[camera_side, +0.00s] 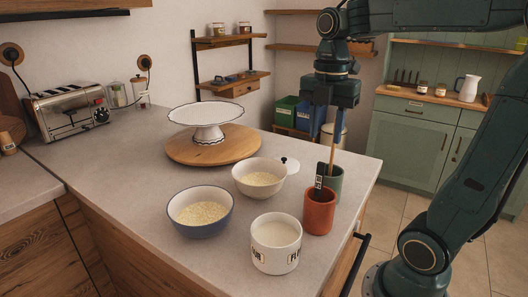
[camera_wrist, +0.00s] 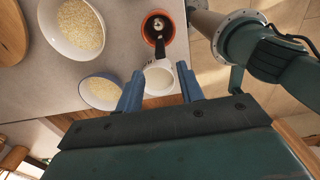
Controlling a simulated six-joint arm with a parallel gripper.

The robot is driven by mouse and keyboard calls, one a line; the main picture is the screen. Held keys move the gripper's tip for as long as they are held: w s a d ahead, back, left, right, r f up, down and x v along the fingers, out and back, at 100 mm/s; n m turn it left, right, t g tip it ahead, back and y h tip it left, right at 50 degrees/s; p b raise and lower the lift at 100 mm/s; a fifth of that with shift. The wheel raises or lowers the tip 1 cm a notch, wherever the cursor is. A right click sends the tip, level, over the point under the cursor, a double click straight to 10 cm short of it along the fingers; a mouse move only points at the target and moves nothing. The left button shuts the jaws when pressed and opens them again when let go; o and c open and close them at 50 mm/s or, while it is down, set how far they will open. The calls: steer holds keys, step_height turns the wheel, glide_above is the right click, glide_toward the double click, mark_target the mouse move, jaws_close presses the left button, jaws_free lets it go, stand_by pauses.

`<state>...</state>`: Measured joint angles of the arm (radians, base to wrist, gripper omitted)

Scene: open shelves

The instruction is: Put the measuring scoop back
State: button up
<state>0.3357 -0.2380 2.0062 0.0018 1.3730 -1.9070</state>
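A black handle with a white label, which looks like the measuring scoop (camera_side: 320,178), stands tilted in a terracotta cup (camera_side: 319,215) near the counter's right edge. In the wrist view the cup (camera_wrist: 148,33) is at the top, and the scoop's black handle (camera_wrist: 160,47) leans over its rim toward my gripper. The scoop's lower end is inside the cup. My gripper (camera_side: 335,135) hangs above and behind the terracotta cup in the side view. In the wrist view its blue fingers (camera_wrist: 161,89) are spread apart with nothing gripped between them.
A green cup (camera_side: 335,186) with a wooden handle (camera_side: 332,152) stands behind the terracotta cup, close under my gripper. A white canister (camera_side: 276,252), a blue bowl (camera_side: 201,226) and a cream bowl (camera_side: 259,187) stand nearby. A cake stand (camera_side: 207,134) is farther back. The counter's left front is clear.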

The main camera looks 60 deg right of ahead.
steer(key=s+a+f+m+t, duration=0.2)
steer(key=s+a+m, duration=0.1)
steer(key=m, duration=0.6)
steer(key=s+a+f+m+t, duration=0.2)
steer(key=a+m, duration=0.3)
steer(key=m, duration=0.4)
steer(key=shift+s+a+f+t, duration=0.2)
steer(key=shift+s+f+t, duration=0.1)
steer(key=shift+s+t, duration=0.4)
